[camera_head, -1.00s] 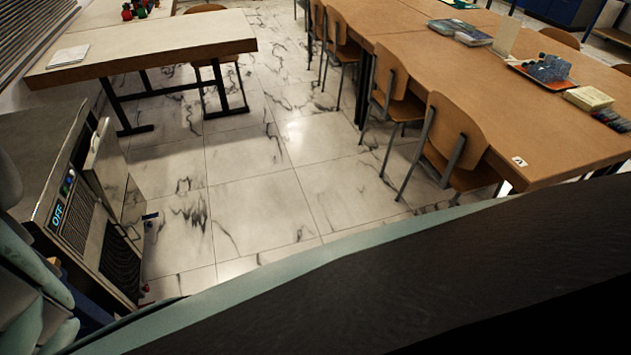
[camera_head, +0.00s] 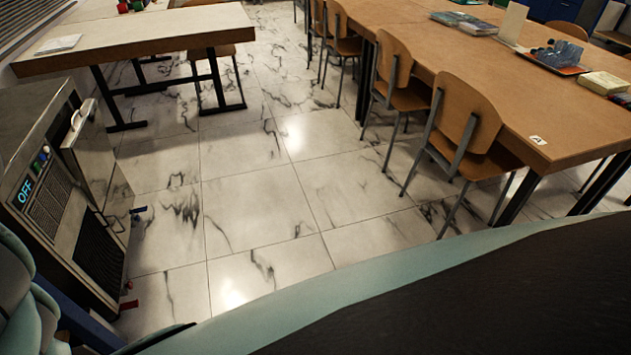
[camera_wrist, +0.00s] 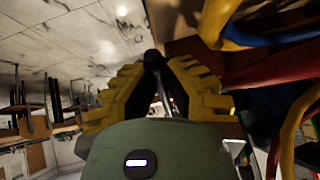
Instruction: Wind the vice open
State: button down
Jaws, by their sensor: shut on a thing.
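My gripper (camera_wrist: 155,85) shows in the wrist view, with yellow and black ridged fingers closing toward each other. It is shut on a dark, narrow, rod-like thing with a rounded end (camera_wrist: 154,58), which looks like a handle. Most of this thing is hidden between the fingers and behind the green gripper body. I cannot make out the vice's jaws or body in either view. My gripper is not visible in the head view.
Yellow (camera_wrist: 216,22), red and blue curved parts crowd the wrist view's right side. In the head view, a metal cabinet marked OFF (camera_head: 75,190) stands left. A pale table (camera_head: 135,38) and wooden tables (camera_head: 470,85) with chairs (camera_head: 465,125) stand beyond. Marble floor (camera_head: 250,190) is open between.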

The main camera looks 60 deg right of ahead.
jog(key=shift+w+f+t+h+b, duration=0.25)
jog(key=shift+f+t+h+b, duration=0.45)
jog(key=shift+b, duration=1.05)
jog(key=shift+f+y, duration=0.15)
jog(key=shift+y, duration=0.15)
jog(key=c, duration=1.3)
grip_release()
jog(key=shift+w+a, duration=0.15)
jog(key=shift+o, duration=1.3)
jog(key=v, duration=1.2)
jog(key=shift+o, duration=0.2)
